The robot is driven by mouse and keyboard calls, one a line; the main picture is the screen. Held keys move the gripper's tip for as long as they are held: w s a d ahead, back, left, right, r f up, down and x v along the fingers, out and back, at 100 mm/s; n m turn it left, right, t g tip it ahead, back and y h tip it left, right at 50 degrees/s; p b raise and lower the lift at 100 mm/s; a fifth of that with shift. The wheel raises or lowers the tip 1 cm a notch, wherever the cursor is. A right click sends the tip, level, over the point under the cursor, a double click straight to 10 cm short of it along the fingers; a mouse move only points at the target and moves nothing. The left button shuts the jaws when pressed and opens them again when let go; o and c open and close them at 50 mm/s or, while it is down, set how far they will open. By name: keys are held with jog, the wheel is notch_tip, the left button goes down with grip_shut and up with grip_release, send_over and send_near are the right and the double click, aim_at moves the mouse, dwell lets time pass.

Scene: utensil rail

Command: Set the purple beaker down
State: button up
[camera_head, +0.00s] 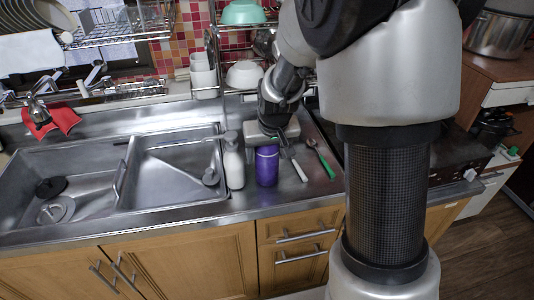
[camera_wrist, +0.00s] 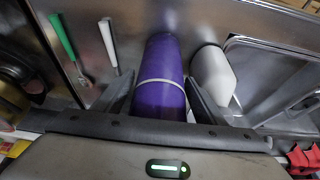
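The purple beaker (camera_head: 267,167) is upright at the front of the steel counter, between the sink and the utensils. In the head view its base looks at or very near counter height; I cannot tell whether it touches. My gripper (camera_head: 266,140) is at its top end, and its fingers are hidden there. In the wrist view the beaker (camera_wrist: 160,65), with a pale band around it, fills the space between the two dark fingers of my gripper (camera_wrist: 160,82). The fingers lie against its two sides, shut on it.
A white bottle (camera_head: 233,162) stands close left of the beaker, beside the sink (camera_head: 170,170). A white-handled utensil (camera_head: 299,170) and a green-handled one (camera_head: 326,162) lie to the right. The counter's front edge is close. White bowls and cups (camera_head: 203,75) sit behind.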

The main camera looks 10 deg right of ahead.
jog(key=shift+s+r, duration=0.1)
jog(key=shift+r, duration=0.5)
jog(key=p+v, duration=0.2)
jog(key=v, duration=0.9)
jog(key=s+r, duration=0.3)
jog(key=s, duration=0.7)
jog(key=s+r+t, duration=0.1)
jog(key=s+r, duration=0.3)
jog(key=s, duration=0.6)
jog(key=shift+s+d+r, duration=0.25)
jog(key=shift+s+r, duration=0.05)
jog(key=shift+d, duration=0.1)
